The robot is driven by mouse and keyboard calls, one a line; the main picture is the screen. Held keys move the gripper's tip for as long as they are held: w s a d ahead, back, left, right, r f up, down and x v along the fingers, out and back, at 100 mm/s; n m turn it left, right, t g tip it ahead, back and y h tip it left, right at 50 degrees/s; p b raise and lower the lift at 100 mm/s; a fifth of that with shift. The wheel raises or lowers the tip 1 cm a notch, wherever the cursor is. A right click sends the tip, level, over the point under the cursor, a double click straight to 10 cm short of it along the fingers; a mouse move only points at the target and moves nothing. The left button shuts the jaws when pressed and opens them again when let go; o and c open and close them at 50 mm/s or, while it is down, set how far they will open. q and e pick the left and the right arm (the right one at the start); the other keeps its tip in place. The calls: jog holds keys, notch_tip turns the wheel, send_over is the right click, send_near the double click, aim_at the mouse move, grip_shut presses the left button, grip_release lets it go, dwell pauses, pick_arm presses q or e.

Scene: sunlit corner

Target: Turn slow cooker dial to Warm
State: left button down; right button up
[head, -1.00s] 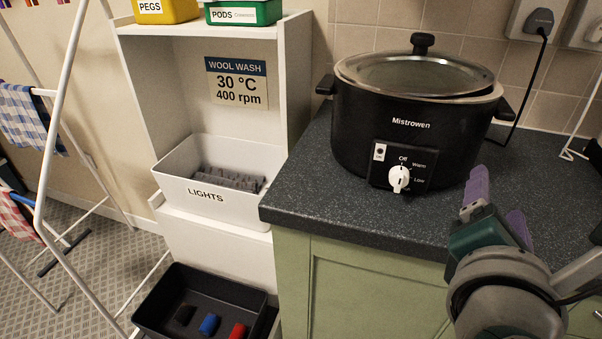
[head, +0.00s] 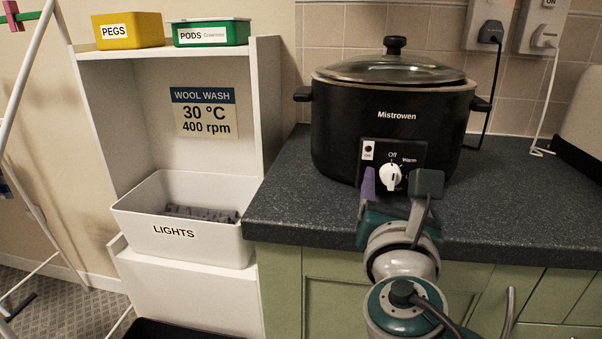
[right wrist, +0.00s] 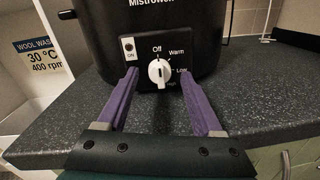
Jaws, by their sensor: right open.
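The black slow cooker (head: 335,125) marked Mistrowen stands on the dark worktop with its glass lid on. Its white dial (head: 390,177) is on the front panel, with Off above it and Warm to the upper right. My right gripper (head: 397,192) is open in front of the panel. Its purple fingers stand left and right of the dial, with visible gaps on both sides. I cannot tell how far the fingertips reach along it. My left gripper is not in view.
The worktop (head: 530,200) is clear right of the cooker, up to a pale appliance at the far right. Plugs and cords (head: 490,60) hang on the tiled wall. A white shelf unit (head: 268,100) with a LIGHTS bin (head: 185,235) stands left of the worktop.

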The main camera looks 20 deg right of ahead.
jog(key=shift+w+d, duration=0.2)
jog(key=shift+w, duration=0.1)
grip_shut()
dwell(0.5)
